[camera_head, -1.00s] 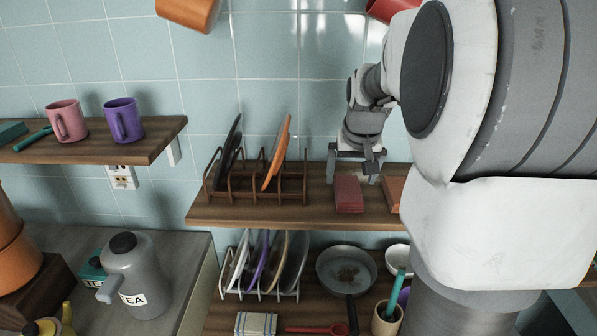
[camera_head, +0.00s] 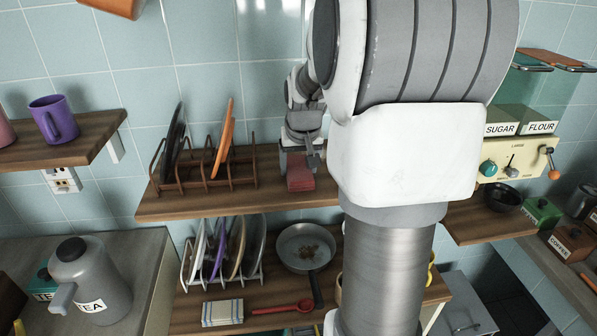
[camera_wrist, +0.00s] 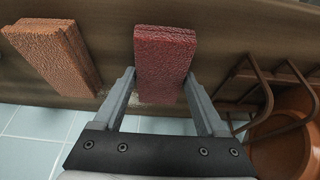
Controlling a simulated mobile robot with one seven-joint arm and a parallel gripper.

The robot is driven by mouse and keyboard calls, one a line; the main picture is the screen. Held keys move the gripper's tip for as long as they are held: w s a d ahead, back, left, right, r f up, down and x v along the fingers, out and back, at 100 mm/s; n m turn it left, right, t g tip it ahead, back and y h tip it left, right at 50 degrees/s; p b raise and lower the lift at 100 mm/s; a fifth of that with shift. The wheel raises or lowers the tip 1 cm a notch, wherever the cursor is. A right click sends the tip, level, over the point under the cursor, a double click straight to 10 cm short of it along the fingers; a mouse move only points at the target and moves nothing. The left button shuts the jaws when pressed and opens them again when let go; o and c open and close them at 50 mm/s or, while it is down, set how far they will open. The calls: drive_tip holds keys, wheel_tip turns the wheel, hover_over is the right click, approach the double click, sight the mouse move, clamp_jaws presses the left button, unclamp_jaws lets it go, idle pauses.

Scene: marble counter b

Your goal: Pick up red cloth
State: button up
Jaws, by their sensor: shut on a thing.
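The red cloth (camera_head: 300,182) is a folded block at the right part of the upper wooden shelf, partly hidden by my gripper and arm in the head view. In the wrist view the red cloth (camera_wrist: 165,52) lies between my two fingers. My gripper (camera_wrist: 158,80) is shut on its near end, one finger along each side. In the head view my gripper (camera_head: 301,157) is just above and behind the cloth. I cannot tell whether the cloth is clear of the shelf.
An orange-brown folded cloth (camera_wrist: 52,55) lies beside the red one. A brown plate rack (camera_head: 190,186) with a dark and an orange plate stands on the upper shelf (camera_head: 165,208). Below are a white rack, a pan (camera_head: 306,248) and a red spoon (camera_head: 285,308).

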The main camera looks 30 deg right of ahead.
sight(302, 162)
drive_tip(key=shift+c, duration=0.2)
drive_tip(key=shift+r, duration=0.45)
drive_tip(key=r, duration=0.2)
drive_tip(key=d+r, duration=0.1)
drive_tip(key=r, duration=0.1)
drive_tip(key=shift+s+b, duration=0.3)
drive_tip(key=s+d+r, duration=0.6)
drive_tip(key=s+d, duration=0.1)
drive_tip(key=d, duration=0.1)
drive_tip(key=shift+b, duration=0.35)
drive_tip(key=shift+r, duration=0.1)
drive_tip(key=o, duration=0.6)
drive_tip(key=c, duration=0.4)
drive_tip(key=shift+c, duration=0.2)
